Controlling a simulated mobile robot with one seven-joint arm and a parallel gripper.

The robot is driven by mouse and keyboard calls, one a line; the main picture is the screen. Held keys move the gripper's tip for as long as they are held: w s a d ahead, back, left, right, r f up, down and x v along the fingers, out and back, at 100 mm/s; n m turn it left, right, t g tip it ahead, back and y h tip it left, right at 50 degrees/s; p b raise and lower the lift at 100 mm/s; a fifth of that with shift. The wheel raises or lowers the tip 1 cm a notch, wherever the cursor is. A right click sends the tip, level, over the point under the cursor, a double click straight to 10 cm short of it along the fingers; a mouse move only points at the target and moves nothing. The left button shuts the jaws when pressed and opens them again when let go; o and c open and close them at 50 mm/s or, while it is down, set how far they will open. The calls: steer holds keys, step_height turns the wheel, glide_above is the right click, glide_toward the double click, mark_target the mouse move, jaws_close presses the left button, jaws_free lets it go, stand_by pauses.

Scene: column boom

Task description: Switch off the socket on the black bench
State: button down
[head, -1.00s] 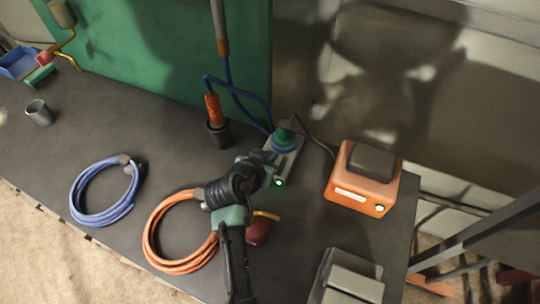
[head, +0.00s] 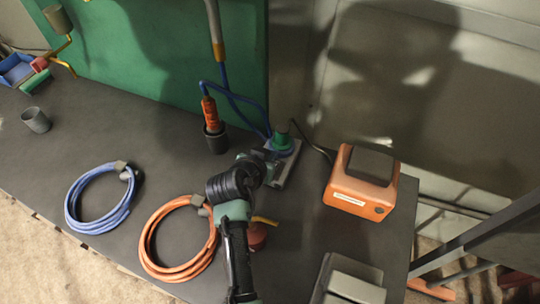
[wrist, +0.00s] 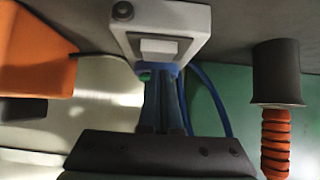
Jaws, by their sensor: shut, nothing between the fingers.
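The socket (head: 285,172) is a pale grey block on the black bench (head: 322,235), with a green and blue plug (head: 283,142) at its far end. In the wrist view the socket (wrist: 188,22) shows a pale square rocker (wrist: 160,48) and a small dark round lamp (wrist: 122,10). No green light shows on it. My gripper (head: 272,163) is at the socket's left side in the head view. In the wrist view my gripper (wrist: 163,80) is shut and empty, its tips close to the rocker and plug end. I cannot tell whether they touch.
An orange box (head: 362,185) with an unlit round lamp stands right of the socket. An orange-handled tool in a dark cup (head: 216,140) stands left. Orange (head: 150,250) and blue (head: 75,200) cable coils lie nearer. A dark red object (head: 257,238) sits under my arm.

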steer(key=shift+r, duration=0.1)
steer(key=shift+r+p, duration=0.35)
steer(key=shift+p, duration=0.05)
step_height(320, 180, up, 4)
steer(key=p, duration=0.2)
steer(key=shift+w+d+p, duration=0.1)
steer(key=shift+w+p, duration=0.05)
steer(key=shift+p, duration=0.15)
steer(key=w+r+b+v, duration=0.1)
steer(key=v, duration=0.8)
steer(key=shift+d+r, duration=0.1)
